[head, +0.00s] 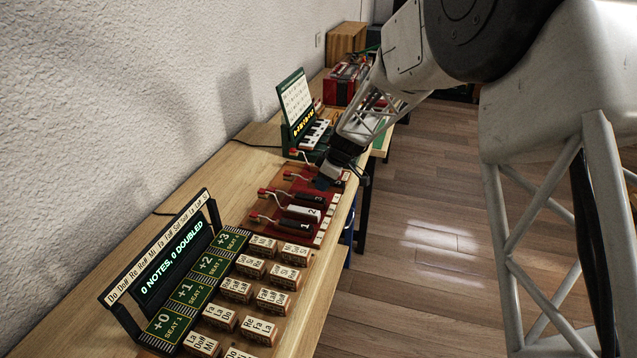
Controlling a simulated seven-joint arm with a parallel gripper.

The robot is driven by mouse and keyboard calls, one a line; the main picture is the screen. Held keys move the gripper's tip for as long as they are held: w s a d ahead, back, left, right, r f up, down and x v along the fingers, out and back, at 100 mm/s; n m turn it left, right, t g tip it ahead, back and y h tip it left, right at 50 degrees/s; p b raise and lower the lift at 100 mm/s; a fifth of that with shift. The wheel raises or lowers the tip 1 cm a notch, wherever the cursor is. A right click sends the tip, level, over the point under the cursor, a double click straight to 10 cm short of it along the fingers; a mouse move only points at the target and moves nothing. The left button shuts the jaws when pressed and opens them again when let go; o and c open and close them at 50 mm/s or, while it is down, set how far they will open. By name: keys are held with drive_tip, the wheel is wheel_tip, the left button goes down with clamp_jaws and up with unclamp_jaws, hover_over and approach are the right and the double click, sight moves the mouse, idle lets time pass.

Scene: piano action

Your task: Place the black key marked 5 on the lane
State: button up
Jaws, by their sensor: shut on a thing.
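My gripper (331,172) is low over the far part of a red board (265,222) on the wooden bench. It is shut on a dark piece that the fingers largely hide; I take it for a black key, but cannot read its mark. Nearer on the board lie a black key (296,225) with a number that looks like 1, a white key (300,212) marked 2 and another black key (302,198). White squares run along the board's right edge. I cannot make out which lane is under the gripper, or whether the held piece touches the board.
A small keyboard stand (298,115) with an upright chart is beyond the board. Nearer stands a display (176,255) reading "0 NOTES, 0 DOUBLED", with several lettered wooden blocks (251,266) beside it. A red box (345,82) is farther back. The wall bounds the left.

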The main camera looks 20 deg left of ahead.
drive_tip(key=shift+s+d+f, duration=0.4)
drive_tip(key=shift+s+d, duration=0.2)
drive_tip(key=shift+s, duration=0.05)
drive_tip(key=shift+s+d+f, duration=0.35)
drive_tip(key=shift+s+d, duration=0.25)
drive_tip(key=shift+s, duration=0.05)
drive_tip(key=w+a, duration=0.2)
drive_tip(key=w, duration=0.2)
drive_tip(key=w+a+f, duration=0.1)
drive_tip(key=w+a, duration=0.2)
drive_tip(key=w, duration=0.2)
drive_tip(key=w+a, duration=0.2)
drive_tip(key=w, duration=0.3)
drive_tip(key=shift+a+f, duration=0.25)
drive_tip(key=shift+a, duration=0.15)
drive_tip(key=shift+f, duration=1.75)
drive_tip(key=shift+f, duration=0.1)
drive_tip(key=o, duration=1)
drive_tip(key=shift+c, duration=0.2)
